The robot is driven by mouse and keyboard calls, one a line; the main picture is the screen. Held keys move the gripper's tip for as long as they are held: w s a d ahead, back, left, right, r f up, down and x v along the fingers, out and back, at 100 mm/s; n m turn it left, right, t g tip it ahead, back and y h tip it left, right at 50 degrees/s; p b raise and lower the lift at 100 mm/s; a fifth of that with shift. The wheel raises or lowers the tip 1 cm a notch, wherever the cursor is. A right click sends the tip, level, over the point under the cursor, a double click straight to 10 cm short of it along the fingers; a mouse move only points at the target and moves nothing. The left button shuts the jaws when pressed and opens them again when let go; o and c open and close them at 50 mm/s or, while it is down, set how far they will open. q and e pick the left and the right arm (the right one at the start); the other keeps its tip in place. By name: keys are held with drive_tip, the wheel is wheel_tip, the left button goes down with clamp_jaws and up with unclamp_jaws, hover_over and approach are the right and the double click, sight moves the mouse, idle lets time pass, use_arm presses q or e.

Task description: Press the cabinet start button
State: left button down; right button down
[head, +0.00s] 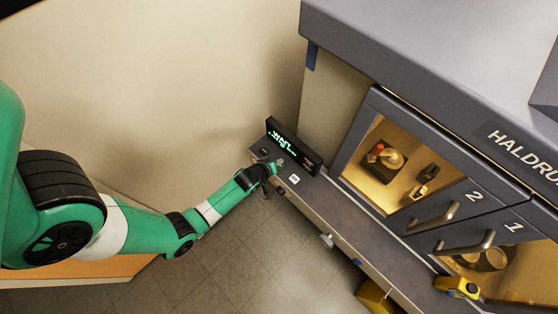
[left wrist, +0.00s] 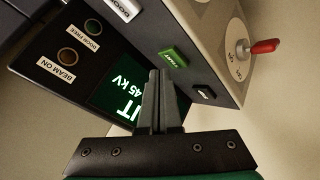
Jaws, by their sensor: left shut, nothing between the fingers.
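A green button (left wrist: 173,57) with a small, hard-to-read label sits on the dark panel in the left wrist view. A black button (left wrist: 203,92) is beside it. My left gripper (head: 272,172) is shut and empty, at the end of the cabinet's front ledge. In the left wrist view its closed fingertips (left wrist: 160,76) point toward the panel and appear just short of the green button; I cannot tell whether they touch it. The black display box (head: 292,146) with green lit text stands behind the gripper. My right gripper is not in view.
The grey cabinet (head: 400,50) has glazed doors with handles (head: 435,217). A yellow item (head: 457,287) lies on the ledge. The left wrist view shows a red-handled switch (left wrist: 262,46) and the BEAM ON lamp (left wrist: 68,55).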

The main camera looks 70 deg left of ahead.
use_arm(q)
drive_tip(key=shift+r+p, duration=2.35)
drive_tip(key=shift+r, duration=0.25)
drive_tip(key=shift+f, duration=0.1)
